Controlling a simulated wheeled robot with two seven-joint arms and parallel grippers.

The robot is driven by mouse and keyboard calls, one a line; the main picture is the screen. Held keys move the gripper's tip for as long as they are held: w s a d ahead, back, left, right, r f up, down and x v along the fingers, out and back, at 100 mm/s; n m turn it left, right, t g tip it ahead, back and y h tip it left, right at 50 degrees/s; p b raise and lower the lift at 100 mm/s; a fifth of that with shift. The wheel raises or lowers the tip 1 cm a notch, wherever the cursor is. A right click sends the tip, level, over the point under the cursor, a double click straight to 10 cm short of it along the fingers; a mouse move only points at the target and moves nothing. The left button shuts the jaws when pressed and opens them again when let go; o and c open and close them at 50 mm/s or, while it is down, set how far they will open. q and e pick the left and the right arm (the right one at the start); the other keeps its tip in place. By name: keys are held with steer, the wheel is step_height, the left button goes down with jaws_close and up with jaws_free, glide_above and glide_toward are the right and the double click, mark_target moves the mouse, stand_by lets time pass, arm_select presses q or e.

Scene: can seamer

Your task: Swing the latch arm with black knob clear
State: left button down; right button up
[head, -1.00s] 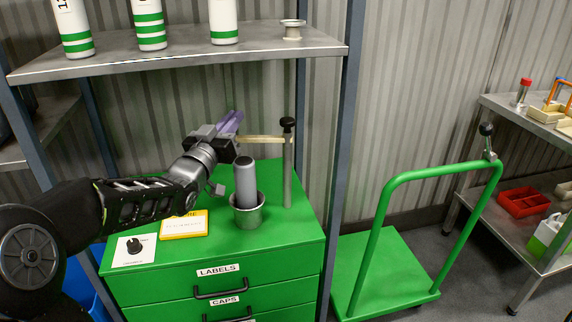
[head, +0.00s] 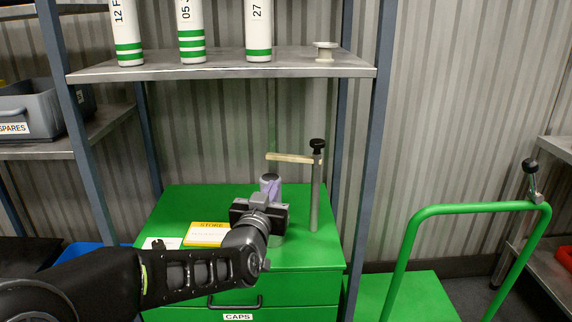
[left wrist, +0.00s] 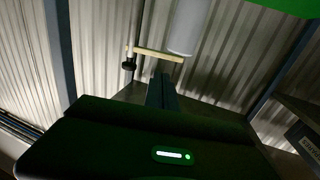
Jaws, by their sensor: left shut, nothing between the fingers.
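The latch arm (head: 290,158) is a pale beige bar that sticks out to the left from the top of a grey upright post (head: 315,200). Its black knob (head: 318,146) sits on top of the post. In the left wrist view the bar (left wrist: 158,54) and knob (left wrist: 129,64) show beyond my fingers. My left gripper (head: 272,187) is shut and empty, in front of and below the bar, apart from it. Its shut fingers also show in the left wrist view (left wrist: 162,85). A grey can (left wrist: 188,25) stands behind the gripper, mostly hidden in the head view. My right gripper is out of view.
The post stands on a green drawer cabinet (head: 180,212) with a yellow card (head: 207,234). A metal shelf (head: 220,66) with white cylinders is above. A blue-grey upright (head: 368,160) stands right of the post. A green trolley (head: 480,209) is farther right.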

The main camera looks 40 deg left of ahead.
mark_target(288, 158)
arm_select(q)
steer(key=x, duration=1.3)
steer(key=shift+w+a, duration=0.1)
steer(key=shift+w, duration=0.3)
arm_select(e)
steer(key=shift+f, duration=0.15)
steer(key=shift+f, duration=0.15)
